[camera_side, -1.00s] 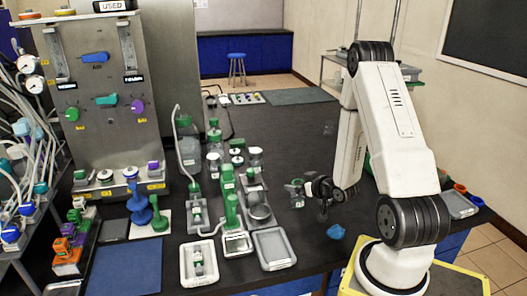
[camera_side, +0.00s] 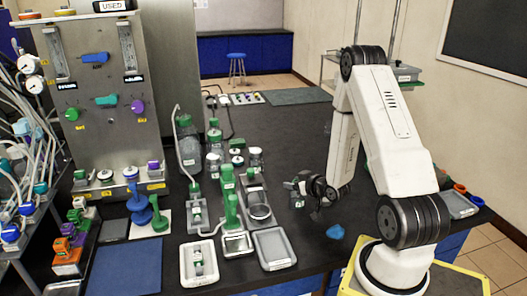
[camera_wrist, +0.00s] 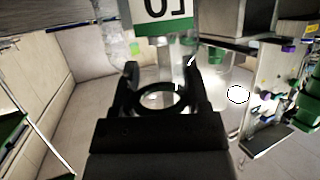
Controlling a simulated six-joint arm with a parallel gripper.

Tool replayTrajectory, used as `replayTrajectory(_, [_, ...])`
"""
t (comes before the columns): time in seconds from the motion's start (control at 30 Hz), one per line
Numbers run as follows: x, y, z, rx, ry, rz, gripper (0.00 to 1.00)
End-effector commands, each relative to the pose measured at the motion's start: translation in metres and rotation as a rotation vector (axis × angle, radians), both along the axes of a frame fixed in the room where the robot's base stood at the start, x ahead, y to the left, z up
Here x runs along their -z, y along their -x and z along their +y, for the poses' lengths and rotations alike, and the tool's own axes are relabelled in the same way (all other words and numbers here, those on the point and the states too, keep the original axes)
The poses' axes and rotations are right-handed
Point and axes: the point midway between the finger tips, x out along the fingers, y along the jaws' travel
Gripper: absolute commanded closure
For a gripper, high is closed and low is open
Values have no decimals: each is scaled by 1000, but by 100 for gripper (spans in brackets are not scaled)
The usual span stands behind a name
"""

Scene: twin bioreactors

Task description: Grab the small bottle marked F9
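In the side view, my gripper (camera_side: 314,187) is low over the right part of the dark bench. A small clear bottle with green parts (camera_side: 296,190) is just left of the fingers. The side view does not show whether they touch, and its label is too small to read. In the wrist view, my gripper (camera_wrist: 161,72) has its two fingers apart, with clear glass-like shapes beyond them. A white label with a green edge (camera_wrist: 168,10) is at the top, partly cut off; its marks look like "L0", perhaps upside-down. I cannot read F9 anywhere.
Green-capped bottles (camera_side: 189,145) and glassware stand left of my gripper. Grey trays (camera_side: 273,248) lie at the front. A blue lump (camera_side: 335,231) lies near the bench edge. A metal control panel (camera_side: 97,95) stands at left. The bench behind my gripper is mostly clear.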

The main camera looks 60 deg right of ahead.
Motion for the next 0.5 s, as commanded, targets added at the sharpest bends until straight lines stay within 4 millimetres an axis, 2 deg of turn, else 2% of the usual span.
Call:
replayTrajectory(0.03, [0, 0, 0, 0, 0, 0, 73])
replayTrajectory(0.1, [0, 0, 0, 0, 0, 0, 95])
replayTrajectory(0.13, [0, 0, 0, 0, 0, 0, 100])
replayTrajectory(0.5, [-2, 0, 0, 0, 0, -1, 100])
